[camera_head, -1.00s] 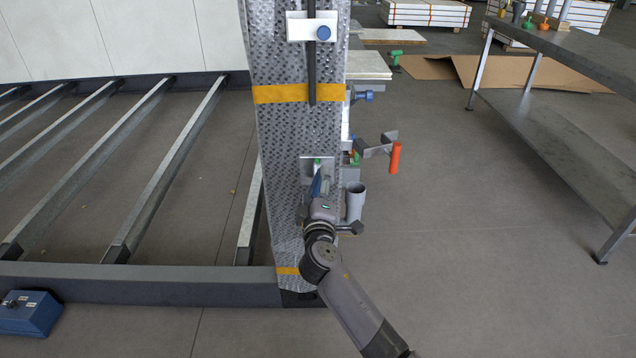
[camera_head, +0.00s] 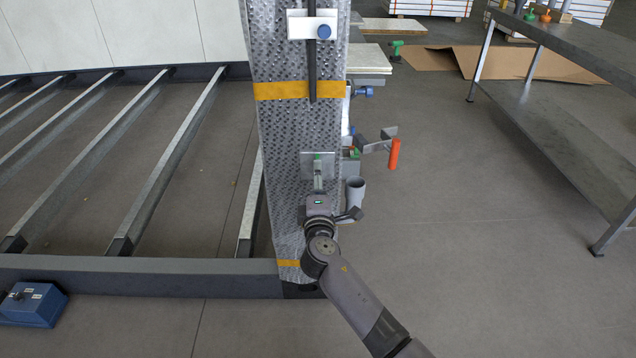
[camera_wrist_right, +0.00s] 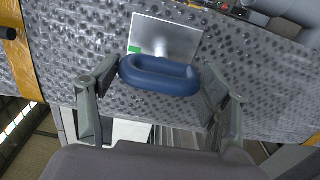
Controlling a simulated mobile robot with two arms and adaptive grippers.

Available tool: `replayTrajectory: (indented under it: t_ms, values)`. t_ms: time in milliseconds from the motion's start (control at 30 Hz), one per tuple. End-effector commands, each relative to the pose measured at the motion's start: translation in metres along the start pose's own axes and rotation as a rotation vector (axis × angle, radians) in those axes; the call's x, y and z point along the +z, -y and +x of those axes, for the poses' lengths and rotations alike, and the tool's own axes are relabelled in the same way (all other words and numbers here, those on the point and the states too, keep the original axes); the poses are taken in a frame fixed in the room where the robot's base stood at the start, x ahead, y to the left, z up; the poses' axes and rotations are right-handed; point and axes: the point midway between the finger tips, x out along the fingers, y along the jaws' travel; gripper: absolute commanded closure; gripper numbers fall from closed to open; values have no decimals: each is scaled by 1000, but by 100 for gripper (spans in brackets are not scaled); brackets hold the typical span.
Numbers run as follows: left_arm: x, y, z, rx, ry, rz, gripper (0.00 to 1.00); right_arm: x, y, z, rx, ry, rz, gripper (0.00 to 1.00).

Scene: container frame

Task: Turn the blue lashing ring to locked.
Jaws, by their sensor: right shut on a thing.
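The blue lashing ring (camera_wrist_right: 160,76) shows in the right wrist view, lying across the picture in front of a metal plate (camera_wrist_right: 165,35) with a green patch (camera_wrist_right: 134,50) at its left. My right gripper (camera_wrist_right: 160,92) has one finger at each end of the ring and is shut on it. In the head view my right gripper (camera_head: 318,188) is in front of the lower part of the perforated post (camera_head: 285,135), at the small plate (camera_head: 306,163) with a green mark. The ring is hidden there behind the gripper. My left gripper is not in view.
An orange handle (camera_head: 394,154) on a bracket and a grey cup (camera_head: 355,190) stick out right of the post, close to my wrist. A workbench (camera_head: 560,130) stands at right; floor between is clear.

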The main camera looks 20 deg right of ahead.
Motion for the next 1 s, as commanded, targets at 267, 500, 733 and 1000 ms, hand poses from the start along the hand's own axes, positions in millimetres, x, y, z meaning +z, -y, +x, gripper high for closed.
replayTrajectory:
  t_ms: [267, 500, 733, 1000]
  values:
    - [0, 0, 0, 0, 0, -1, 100, 0, 2, 0, -3, 0, -5, 22]
    - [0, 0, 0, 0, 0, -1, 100, 0, 3, -1, -4, 0, -3, 9]
    - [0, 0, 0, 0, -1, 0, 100, 0, 1, 0, -2, 0, -1, 9]
    - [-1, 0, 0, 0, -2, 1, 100, 0, 2, -26, -4, 0, 0, 9]
